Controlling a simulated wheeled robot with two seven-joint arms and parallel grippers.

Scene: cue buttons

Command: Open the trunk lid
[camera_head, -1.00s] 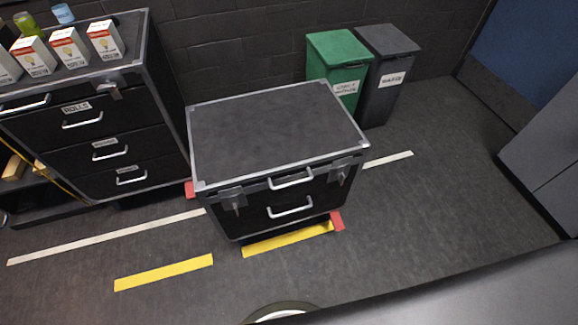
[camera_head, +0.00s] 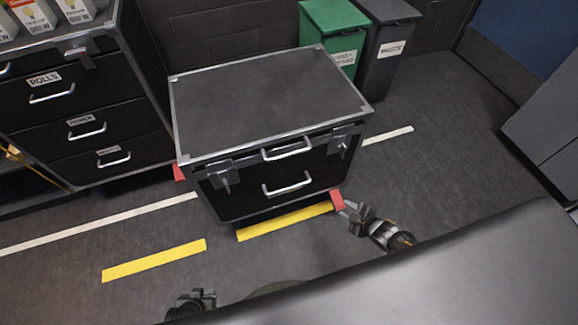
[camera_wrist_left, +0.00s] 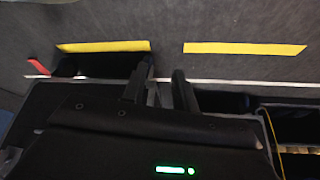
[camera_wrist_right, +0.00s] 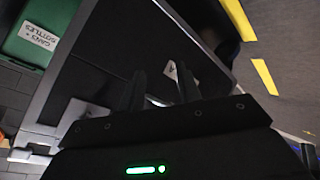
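The trunk is a black case with silver edging. Its lid (camera_head: 265,100) lies flat and shut. A silver handle (camera_head: 288,149) is on the lid's front, with another handle (camera_head: 288,184) below on the body. Two latches, left (camera_head: 222,178) and right (camera_head: 343,146), are at the front corners; whether they are fastened is unclear. My left gripper (camera_head: 195,300) is low in the head view, in front of the trunk; its fingers (camera_wrist_left: 160,88) are apart and empty. My right gripper (camera_head: 347,210) is near the trunk's front right corner; its fingers (camera_wrist_right: 161,88) are apart and empty.
A black drawer cabinet (camera_head: 95,110) with boxes on top stands left of the trunk. A green bin (camera_head: 335,35) and a grey bin (camera_head: 390,30) stand behind right. A grey surface (camera_head: 450,270) fills the lower right. Yellow strips (camera_head: 155,260) mark open floor in front.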

